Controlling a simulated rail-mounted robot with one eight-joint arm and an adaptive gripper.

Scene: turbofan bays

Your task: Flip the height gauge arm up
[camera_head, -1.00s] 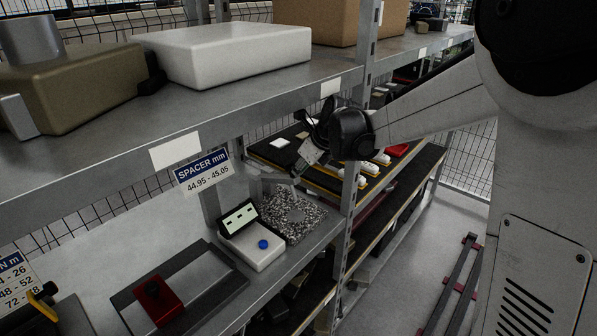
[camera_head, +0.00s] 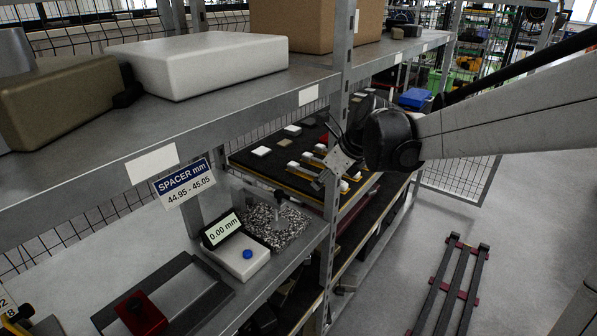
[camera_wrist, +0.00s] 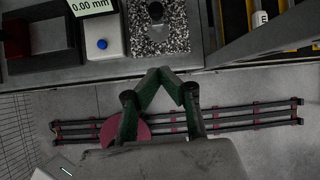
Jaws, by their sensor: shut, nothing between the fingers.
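The height gauge has a speckled granite plate (camera_head: 290,232) with a small metal post and arm (camera_head: 279,203) on it. The white display box (camera_head: 237,262) with a blue button stands beside the plate and reads 0.00 mm. My gripper (camera_head: 318,184) is in front of the shelf, right of the gauge and apart from it. In the wrist view its fingertips (camera_wrist: 162,74) are together and empty, below the plate's front edge.
A shelf upright (camera_head: 335,165) stands between the gauge and the neighbouring bay. The upper shelf (camera_head: 225,100) overhangs the gauge. A red block (camera_head: 140,315) on a dark rail lies left of the display box.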

